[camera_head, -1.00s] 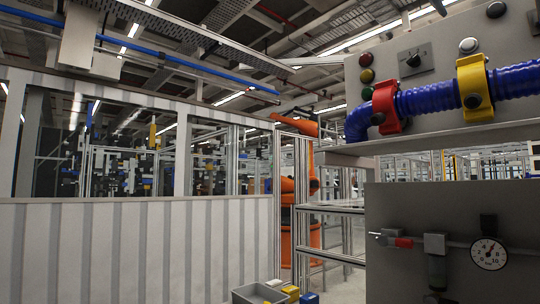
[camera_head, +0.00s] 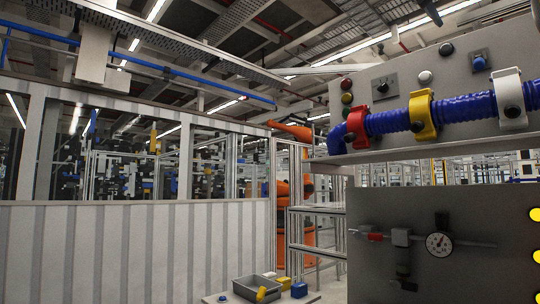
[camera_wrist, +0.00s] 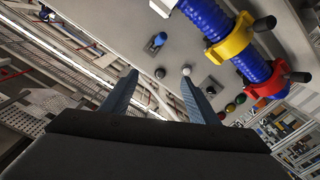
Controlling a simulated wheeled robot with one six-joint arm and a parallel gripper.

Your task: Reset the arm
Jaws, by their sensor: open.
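My gripper (camera_wrist: 160,95) shows in the wrist view, with its two fingers spread apart and nothing between them. Beyond the fingers is the grey panel (camera_wrist: 140,35) with several buttons, seen tilted. My arm and gripper do not show in the head view. The grey panel (camera_head: 375,97) stands at the upper right there. A blue corrugated hose (camera_head: 465,108) runs along it through a red clamp (camera_head: 357,127), a yellow clamp (camera_head: 421,115) and a white clamp (camera_head: 510,98).
Below the panel is a grey box (camera_head: 400,275) with a pressure gauge (camera_head: 439,244) and a pipe. A grey bin (camera_head: 246,288) and a blue block (camera_head: 299,290) sit at bottom centre. A white partition wall (camera_head: 130,250) fills the left. An orange robot arm (camera_head: 283,188) stands behind.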

